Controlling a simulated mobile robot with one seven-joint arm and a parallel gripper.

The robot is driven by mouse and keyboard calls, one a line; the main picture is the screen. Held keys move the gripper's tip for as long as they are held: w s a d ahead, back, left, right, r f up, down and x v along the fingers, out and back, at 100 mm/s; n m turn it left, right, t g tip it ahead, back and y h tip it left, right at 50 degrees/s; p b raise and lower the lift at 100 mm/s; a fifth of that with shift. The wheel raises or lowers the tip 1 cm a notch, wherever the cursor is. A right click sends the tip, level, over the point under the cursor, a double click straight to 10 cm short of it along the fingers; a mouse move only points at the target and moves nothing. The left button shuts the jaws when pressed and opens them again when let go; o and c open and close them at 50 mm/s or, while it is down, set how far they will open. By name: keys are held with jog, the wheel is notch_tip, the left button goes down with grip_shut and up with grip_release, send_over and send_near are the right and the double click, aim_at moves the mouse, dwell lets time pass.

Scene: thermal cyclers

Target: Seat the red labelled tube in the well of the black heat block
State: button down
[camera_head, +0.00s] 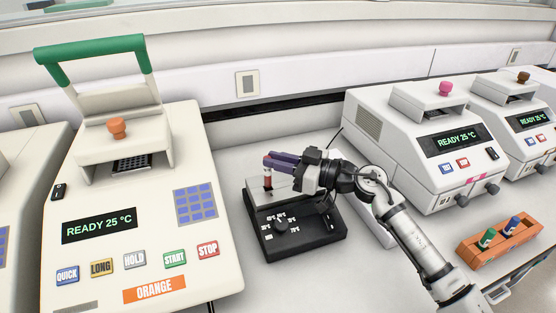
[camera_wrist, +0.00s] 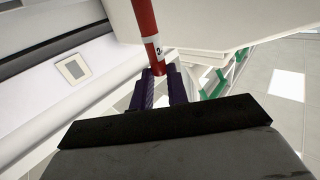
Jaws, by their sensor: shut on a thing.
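The red labelled tube (camera_head: 267,180) is upright between the purple fingers of my gripper (camera_head: 273,160), over the back left part of the black heat block (camera_head: 285,243). The tube also shows in the wrist view (camera_wrist: 146,28), with a white label bearing a dark mark, held at the tips of the purple fingers (camera_wrist: 159,88). My gripper is shut on the tube. In the head view the tube's lower end meets or hangs just above the block's pale top plate; I cannot tell whether it is in a well. The well itself is hidden.
A large cycler (camera_head: 130,230) with a green handle stands left of the block. Two white cyclers (camera_head: 420,150) stand at the right. An orange rack (camera_head: 490,248) with a green and a blue tube sits at the front right. Bench between is mostly clear.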

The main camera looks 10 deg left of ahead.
jog(key=shift+f+b, duration=0.65)
jog(key=shift+f, duration=0.35)
jog(key=c, duration=1.3)
grip_release()
